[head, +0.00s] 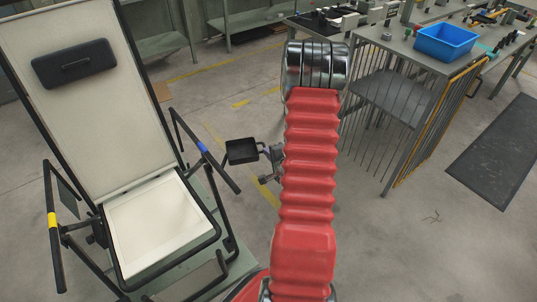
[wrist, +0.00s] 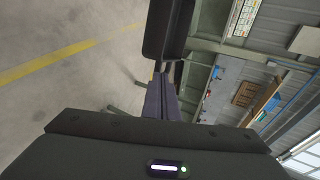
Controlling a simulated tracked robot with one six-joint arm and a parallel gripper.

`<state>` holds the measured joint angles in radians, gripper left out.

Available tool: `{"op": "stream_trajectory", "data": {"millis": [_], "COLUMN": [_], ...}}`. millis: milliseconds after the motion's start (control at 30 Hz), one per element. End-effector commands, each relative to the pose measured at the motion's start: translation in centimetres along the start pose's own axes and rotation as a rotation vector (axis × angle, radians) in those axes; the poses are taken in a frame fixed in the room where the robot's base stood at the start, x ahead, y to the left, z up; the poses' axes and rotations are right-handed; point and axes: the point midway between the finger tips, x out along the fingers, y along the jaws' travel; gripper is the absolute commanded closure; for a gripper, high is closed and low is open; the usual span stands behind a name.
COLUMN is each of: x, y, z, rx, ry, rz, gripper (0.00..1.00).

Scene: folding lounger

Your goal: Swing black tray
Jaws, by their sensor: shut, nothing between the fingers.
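The black tray (head: 241,150) is a small dark square with a raised rim, just right of the lounger's blue-marked armrest. How it joins the lounger (head: 160,222) cannot be made out. My gripper (head: 264,150) is shut and empty at the tray's right side, its fingers pointing left at it. In the wrist view, my gripper's fingers (wrist: 161,80) lie together, pointing up the picture. The tray (wrist: 167,28) shows as a dark block just beyond the fingertips. Whether they touch it I cannot tell. My red arm hides the area to the right.
The lounger's right armrest carries a blue band (head: 202,147), its left one a yellow band (head: 52,219). A black headrest pad (head: 74,64) is on the backrest. A wire-sided workbench (head: 405,100) with a blue bin (head: 446,42) stands right. Floor around the tray looks clear.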

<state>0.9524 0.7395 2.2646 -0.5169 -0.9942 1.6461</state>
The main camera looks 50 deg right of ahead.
Motion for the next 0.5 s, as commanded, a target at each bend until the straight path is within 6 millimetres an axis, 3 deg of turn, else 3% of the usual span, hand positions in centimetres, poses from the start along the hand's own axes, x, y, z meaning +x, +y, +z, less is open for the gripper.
{"op": "stream_trajectory", "data": {"millis": [267,500], "x": [-0.1,2.1], "y": [0.0,-1.0], "z": [-0.4,-0.5], "rx": [0.004,0.003], "ry": [0.007,0.007], "rz": [0.0,-0.001], "gripper": [1.0,1.0]}}
